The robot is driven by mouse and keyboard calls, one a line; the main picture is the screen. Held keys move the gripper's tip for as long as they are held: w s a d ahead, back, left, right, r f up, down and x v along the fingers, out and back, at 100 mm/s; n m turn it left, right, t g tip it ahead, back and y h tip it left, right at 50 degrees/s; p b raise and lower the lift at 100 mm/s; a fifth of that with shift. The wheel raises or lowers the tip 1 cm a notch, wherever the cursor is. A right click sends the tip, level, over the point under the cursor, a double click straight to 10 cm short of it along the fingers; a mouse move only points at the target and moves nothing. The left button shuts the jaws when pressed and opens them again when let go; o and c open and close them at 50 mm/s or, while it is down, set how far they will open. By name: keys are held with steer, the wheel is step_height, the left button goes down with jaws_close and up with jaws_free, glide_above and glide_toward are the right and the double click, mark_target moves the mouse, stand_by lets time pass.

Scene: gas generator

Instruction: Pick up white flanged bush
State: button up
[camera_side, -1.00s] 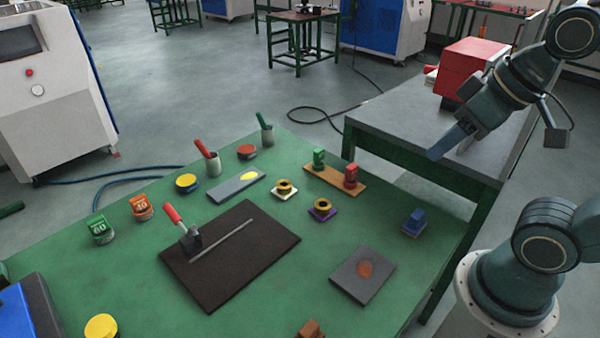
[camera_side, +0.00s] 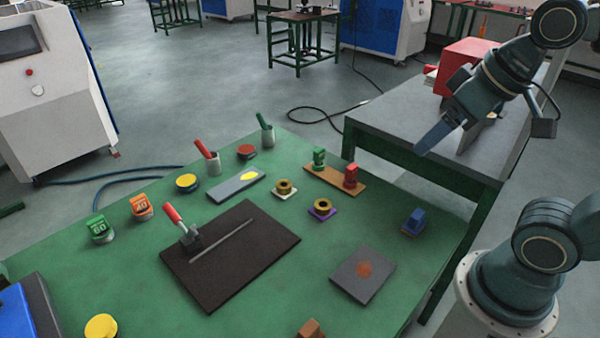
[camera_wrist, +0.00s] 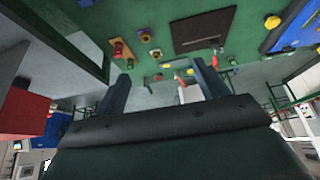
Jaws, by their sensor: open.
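The white flanged bush (camera_side: 285,193) has a white square flange and a brass-coloured ring on top. It stands flat on the green table in the side view, beside a similar bush with a purple flange (camera_side: 321,209). In the wrist view the white one looks like the small round piece (camera_wrist: 155,54) below the other bush (camera_wrist: 145,37), both small. My gripper (camera_side: 425,150) is in the air at the right, well away from the bush. In the wrist view its two fingers (camera_wrist: 163,82) are apart with nothing between them.
A wooden board with green and red pieces (camera_side: 334,182) lies right of the bush. A grey plate with a yellow spot (camera_side: 232,188) lies left. A dark plate with a red-handled clamp (camera_side: 240,260) lies in front. A blue piece (camera_side: 413,220) sits near the right table edge.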

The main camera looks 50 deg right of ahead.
steer(key=w+d+m, duration=0.1)
steer(key=w+m, duration=0.1)
steer(key=w, duration=1.1)
steer(key=m+g+h, duration=0.2)
steer(key=m+h, duration=0.1)
steer(key=m, duration=0.3)
glide_above(284, 182)
steer(key=s+a, duration=0.2)
steer(key=s, duration=0.1)
steer(key=shift+w+a+f, duration=0.1)
steer(key=shift+f, duration=8.8)
steer(key=shift+a+f, duration=0.1)
steer(key=shift+f, duration=8.75)
steer(key=shift+f, duration=0.1)
steer(key=shift+x, duration=2.55)
steer(key=shift+a, duration=0.1)
